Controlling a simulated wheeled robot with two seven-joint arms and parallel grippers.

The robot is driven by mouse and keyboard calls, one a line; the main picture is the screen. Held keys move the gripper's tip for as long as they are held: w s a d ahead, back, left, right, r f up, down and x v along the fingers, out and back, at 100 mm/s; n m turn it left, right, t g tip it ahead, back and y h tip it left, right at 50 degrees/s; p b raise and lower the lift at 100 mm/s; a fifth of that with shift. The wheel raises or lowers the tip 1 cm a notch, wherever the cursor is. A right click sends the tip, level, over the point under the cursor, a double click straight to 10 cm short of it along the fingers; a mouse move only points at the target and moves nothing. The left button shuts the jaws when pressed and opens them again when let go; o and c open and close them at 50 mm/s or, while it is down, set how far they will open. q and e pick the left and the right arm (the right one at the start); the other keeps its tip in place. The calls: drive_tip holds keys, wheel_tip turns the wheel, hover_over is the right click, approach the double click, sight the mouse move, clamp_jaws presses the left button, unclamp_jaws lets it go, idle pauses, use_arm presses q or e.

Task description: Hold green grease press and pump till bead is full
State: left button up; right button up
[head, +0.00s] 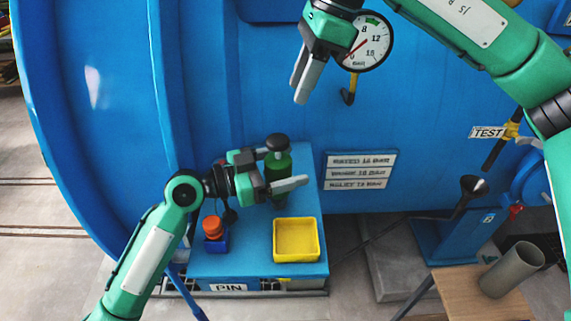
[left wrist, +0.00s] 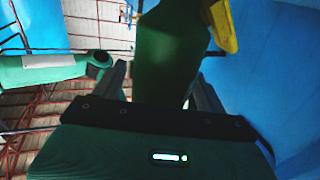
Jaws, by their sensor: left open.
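The green grease press (head: 279,166) stands upright on the blue bench, with a dark knob on top. My left gripper (head: 283,187) is open at the press, its fingers partly hiding the lower body. In the left wrist view the green press (left wrist: 172,50) stands between the two open fingers (left wrist: 160,85); I cannot tell whether either finger touches it. No grease bead can be made out. My right gripper (head: 303,80) hangs above, in front of the blue vessel and beside the dial gauge (head: 366,44). Whether it is open or shut is unclear.
A yellow tray (head: 318,240) sits on the blue bench (head: 255,264), right of an orange-red knob (head: 213,226) on a blue block. A plate with text (head: 360,170) is on the vessel.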

use_arm(q)
drive_tip(key=c, duration=1.4)
use_arm(e)
drive_tip(key=shift+r, duration=0.1)
drive_tip(key=c, duration=0.7)
drive_tip(key=n, duration=0.1)
drive_tip(key=a+r+n, duration=0.1)
drive_tip(key=n, duration=0.1)
drive_tip(key=shift+h, duration=0.4)
clamp_jaws()
drive_tip(key=a+r+n+h, duration=0.1)
drive_tip(key=n, duration=0.3)
drive_tip(key=a+r+n+h, duration=0.1)
drive_tip(key=r+n, duration=0.1)
drive_tip(key=n, duration=0.3)
drive_tip(key=s+a+r+n+h, duration=0.1)
drive_tip(key=n, duration=0.4)
drive_tip(key=shift+r+t, duration=0.4)
